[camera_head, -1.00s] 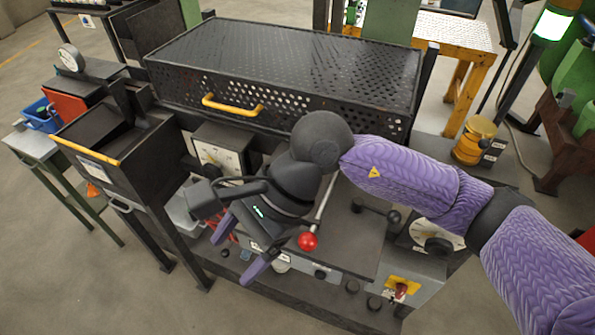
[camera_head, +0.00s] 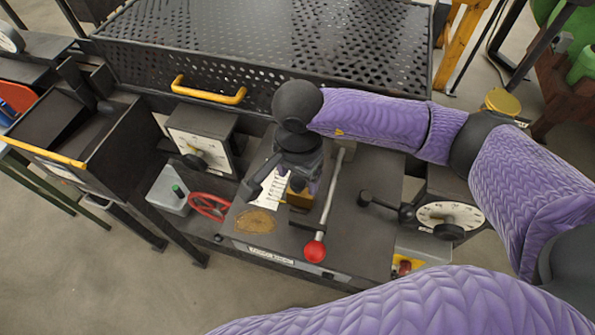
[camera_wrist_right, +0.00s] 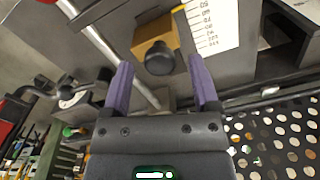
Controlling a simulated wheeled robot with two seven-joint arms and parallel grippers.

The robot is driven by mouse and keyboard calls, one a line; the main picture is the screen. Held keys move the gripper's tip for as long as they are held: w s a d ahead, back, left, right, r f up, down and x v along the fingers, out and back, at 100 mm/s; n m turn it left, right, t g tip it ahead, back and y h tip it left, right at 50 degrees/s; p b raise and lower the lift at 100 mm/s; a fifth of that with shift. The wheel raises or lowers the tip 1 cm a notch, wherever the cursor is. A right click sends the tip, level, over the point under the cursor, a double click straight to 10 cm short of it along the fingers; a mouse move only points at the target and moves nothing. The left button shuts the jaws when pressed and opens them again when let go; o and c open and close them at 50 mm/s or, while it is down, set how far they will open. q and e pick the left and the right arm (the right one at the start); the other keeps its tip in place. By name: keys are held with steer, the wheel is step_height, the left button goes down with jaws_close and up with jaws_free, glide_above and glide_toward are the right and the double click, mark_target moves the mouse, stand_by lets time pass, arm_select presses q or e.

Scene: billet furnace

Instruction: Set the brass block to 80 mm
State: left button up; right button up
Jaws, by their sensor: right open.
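The brass block (camera_head: 298,198) sits on the dark machine top beside a white printed scale (camera_head: 266,190), partly hidden by my right gripper. In the right wrist view the brass block (camera_wrist_right: 150,36) carries a black round knob (camera_wrist_right: 160,58), and a yellow pointer (camera_wrist_right: 179,8) reaches to the scale (camera_wrist_right: 212,24). The scale reading cannot be made out. My right gripper (camera_wrist_right: 160,64) is open, its two purple fingers on either side of the knob in that view. I cannot tell whether they touch it. In the head view my right gripper (camera_head: 312,184) is over the block. My left gripper is not in view.
A lever with a red ball (camera_head: 316,252) stands just right of the block. A dial (camera_head: 448,216) and a black handle (camera_head: 380,203) are further right. A red handwheel (camera_head: 208,206) and another dial (camera_head: 200,150) are left. A perforated black guard (camera_head: 270,60) lies behind.

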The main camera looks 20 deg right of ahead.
steer(key=shift+s+f, duration=0.1)
steer(key=shift+f, duration=0.05)
jaws_close()
stand_by(1.4)
